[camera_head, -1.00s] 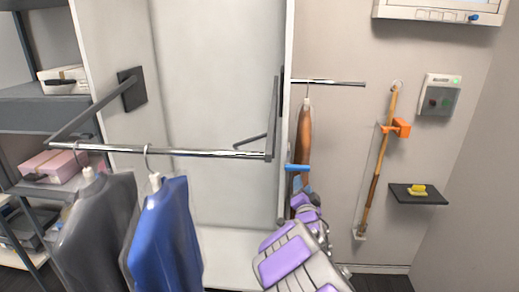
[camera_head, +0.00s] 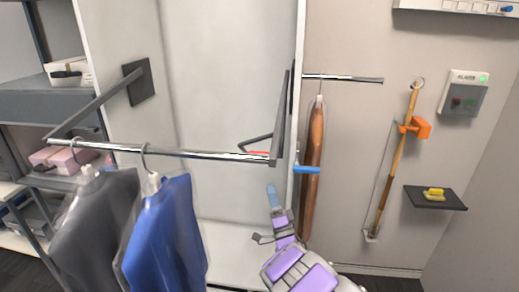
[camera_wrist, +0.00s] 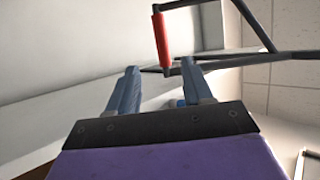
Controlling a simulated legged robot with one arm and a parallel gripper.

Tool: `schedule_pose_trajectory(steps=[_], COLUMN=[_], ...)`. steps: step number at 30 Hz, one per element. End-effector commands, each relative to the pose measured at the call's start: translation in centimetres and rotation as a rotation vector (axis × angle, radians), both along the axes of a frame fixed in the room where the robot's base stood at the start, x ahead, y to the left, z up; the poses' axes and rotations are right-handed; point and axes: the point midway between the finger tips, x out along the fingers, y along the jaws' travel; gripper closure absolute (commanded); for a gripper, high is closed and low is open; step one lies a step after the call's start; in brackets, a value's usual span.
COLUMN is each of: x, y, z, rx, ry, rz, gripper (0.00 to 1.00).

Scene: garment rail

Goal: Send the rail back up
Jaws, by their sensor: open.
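The chrome rail (camera_head: 190,153) hangs low in front of the white wardrobe on two dark swing arms (camera_head: 100,102). A grey garment (camera_head: 95,225) and a blue garment (camera_head: 160,232) hang from its left half. A red grip shows just behind the rail's right end (camera_head: 259,153); in the wrist view this red grip (camera_wrist: 162,42) hangs from dark bars. My gripper (camera_head: 273,195) is below the rail's right end, pointing up. In the wrist view its two fingers (camera_wrist: 160,75) are apart and empty, with the red grip beyond their tips, not between them.
A white side panel with a blue peg (camera_head: 306,169) stands close right of my gripper. A brown garment (camera_head: 314,165) hangs from a short rod beyond it. A wooden pole with an orange clip (camera_head: 416,127), a control box (camera_head: 464,93) and a small shelf (camera_head: 420,199) are on the right wall.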

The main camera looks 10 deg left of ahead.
Motion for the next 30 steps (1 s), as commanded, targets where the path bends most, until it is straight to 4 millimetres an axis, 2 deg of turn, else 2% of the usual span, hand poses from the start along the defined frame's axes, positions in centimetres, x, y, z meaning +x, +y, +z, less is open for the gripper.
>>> schedule_pose_trajectory(steps=[9, 14, 30], x=[1.2, 3.4, 8.6], y=[0.7, 1.7, 4.5], z=[1.4, 3.5, 8.0], rx=[0.001, 0.001, 0.001], ry=[-0.002, -0.006, -0.002], rz=[-0.001, 0.000, 0.000], gripper=[0.49, 0.49, 0.49])
